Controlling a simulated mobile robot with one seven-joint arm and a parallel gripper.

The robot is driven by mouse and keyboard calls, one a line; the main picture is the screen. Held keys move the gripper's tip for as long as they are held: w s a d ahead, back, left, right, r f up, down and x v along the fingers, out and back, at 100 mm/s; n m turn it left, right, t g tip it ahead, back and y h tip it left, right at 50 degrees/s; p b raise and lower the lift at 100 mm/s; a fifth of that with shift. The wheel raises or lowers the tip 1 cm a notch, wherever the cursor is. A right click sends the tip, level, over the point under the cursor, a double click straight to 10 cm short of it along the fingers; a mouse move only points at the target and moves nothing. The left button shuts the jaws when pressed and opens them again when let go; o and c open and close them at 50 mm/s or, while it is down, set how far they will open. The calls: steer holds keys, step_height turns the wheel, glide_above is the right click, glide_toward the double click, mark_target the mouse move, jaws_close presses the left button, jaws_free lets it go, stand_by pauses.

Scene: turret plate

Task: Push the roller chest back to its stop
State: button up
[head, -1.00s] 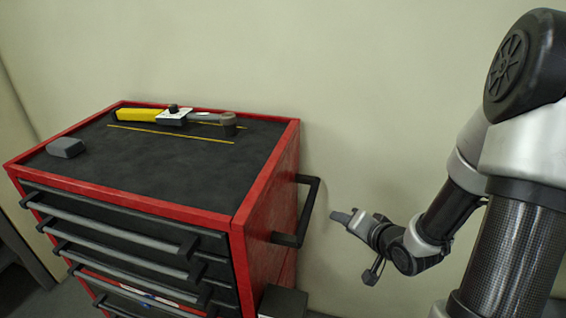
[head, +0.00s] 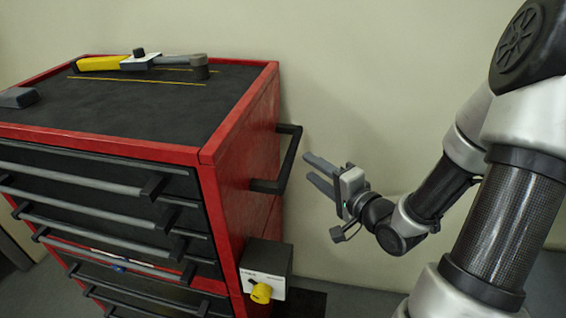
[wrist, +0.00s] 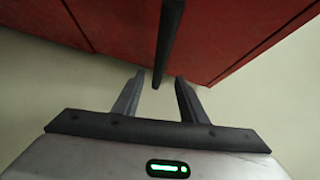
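The roller chest (head: 232,165) is red with dark drawer fronts and a black top, standing at the left of the head view. A black side handle (head: 290,160) sticks out from its right side. My gripper (head: 308,170) is just right of this handle, its two fingers open and pointing at it. In the wrist view the handle bar (wrist: 168,45) runs down toward the gap between the open fingers (wrist: 155,95). The red side of the chest (wrist: 235,35) lies beyond. The gripper holds nothing. The stop cannot be made out.
A yellow-handled tool (head: 140,62) and a grey block (head: 18,98) lie on the chest top. A plain wall (head: 380,70) stands behind. Floor at the lower right is free.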

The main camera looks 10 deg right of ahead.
steer(key=x, duration=1.4)
steer(key=shift+w+b, duration=0.25)
steer(key=shift+b, duration=0.1)
steer(key=shift+a+f, duration=0.1)
jaws_close()
